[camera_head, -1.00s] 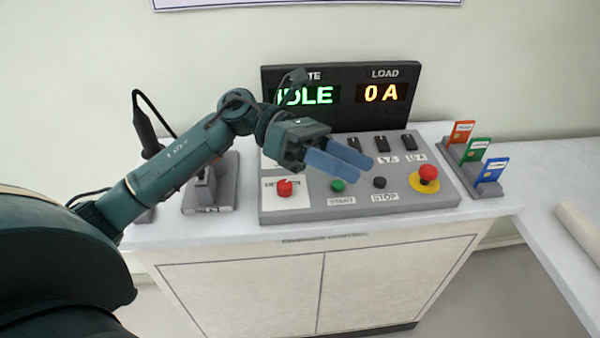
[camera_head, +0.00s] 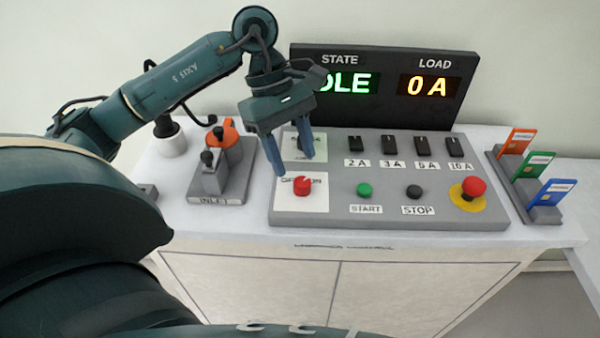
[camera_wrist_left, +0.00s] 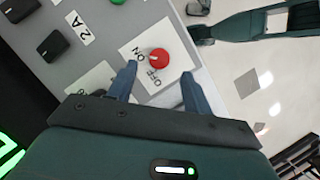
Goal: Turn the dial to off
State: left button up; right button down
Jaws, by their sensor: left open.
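The red dial (camera_head: 302,187) sits on a white OFF/ON label plate at the front left of the grey control panel (camera_head: 400,212). It also shows in the left wrist view (camera_wrist_left: 159,59), with ON and OFF printed beside it. I cannot tell clearly which word its pointer faces. My left gripper (camera_head: 294,165) is open and points down above the panel, just behind and above the dial. In the left wrist view the fingers (camera_wrist_left: 160,72) are spread, with the dial ahead between their tips; no contact is visible. My right gripper is not in view.
A display (camera_head: 384,85) reads IDLE and 0 A. Black switches (camera_head: 395,146), a green START button (camera_head: 365,189), a black STOP button (camera_head: 414,192) and a red emergency knob (camera_head: 473,187) share the panel. An inlet unit (camera_head: 213,175) stands left, coloured cards (camera_head: 537,165) right.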

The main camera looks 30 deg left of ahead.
aim_at(302, 181)
pick_arm(q)
jog(key=shift+x, duration=2.4)
jog(key=shift+r, duration=0.1)
jog(key=c, duration=1)
jog(key=shift+o, duration=0.2)
